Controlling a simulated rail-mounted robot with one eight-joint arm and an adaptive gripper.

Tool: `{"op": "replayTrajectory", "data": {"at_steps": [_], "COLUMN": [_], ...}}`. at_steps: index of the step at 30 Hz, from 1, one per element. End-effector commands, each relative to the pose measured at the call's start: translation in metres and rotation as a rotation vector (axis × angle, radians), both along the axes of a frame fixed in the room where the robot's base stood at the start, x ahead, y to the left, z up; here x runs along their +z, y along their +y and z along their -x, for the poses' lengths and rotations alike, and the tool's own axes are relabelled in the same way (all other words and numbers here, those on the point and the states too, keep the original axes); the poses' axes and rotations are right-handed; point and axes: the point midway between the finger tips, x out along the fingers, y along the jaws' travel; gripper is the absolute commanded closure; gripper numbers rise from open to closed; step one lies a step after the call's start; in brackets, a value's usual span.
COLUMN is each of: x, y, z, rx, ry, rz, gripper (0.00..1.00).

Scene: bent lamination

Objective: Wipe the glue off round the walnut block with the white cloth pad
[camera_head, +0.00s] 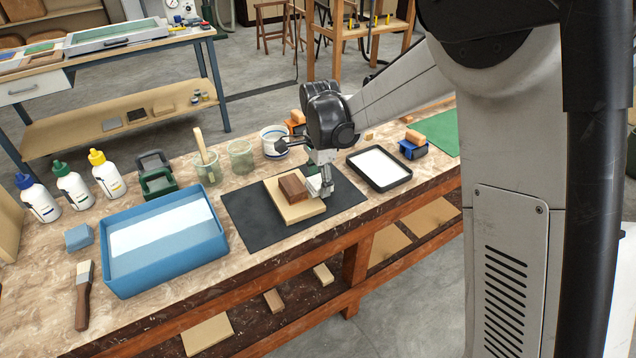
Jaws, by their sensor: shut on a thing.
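The walnut block (292,188) is a dark brown block lying on a pale wooden board (297,212). The board rests on a black mat (247,226) near the front of the workbench. My gripper (324,186) points down at the right side of the walnut block, over the board's right edge. It is shut on a small white pad (315,186), which sits close beside the block's right side. I cannot tell whether the pad touches the block or the board. Glue round the block is too small to make out.
A black-rimmed white tray (379,169) lies just right of the mat. A blue tub (163,243) stands to the left. Glass jars (240,157) and a white pot (274,141) stand behind the mat. Glue bottles (72,187) stand at far left. The mat's front left is bare.

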Motion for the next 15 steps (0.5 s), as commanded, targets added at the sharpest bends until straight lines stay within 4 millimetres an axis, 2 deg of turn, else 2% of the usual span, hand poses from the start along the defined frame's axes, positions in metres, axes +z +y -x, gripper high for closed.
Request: {"op": "replayTrajectory", "data": {"at_steps": [9, 15], "x": [0.021, 0.026], "y": [-0.009, -0.011], "z": [-0.004, -0.005], "rx": [-0.001, 0.000], "ry": [0.000, 0.000], "rz": [0.000, 0.000], "gripper": [0.78, 0.78]}}
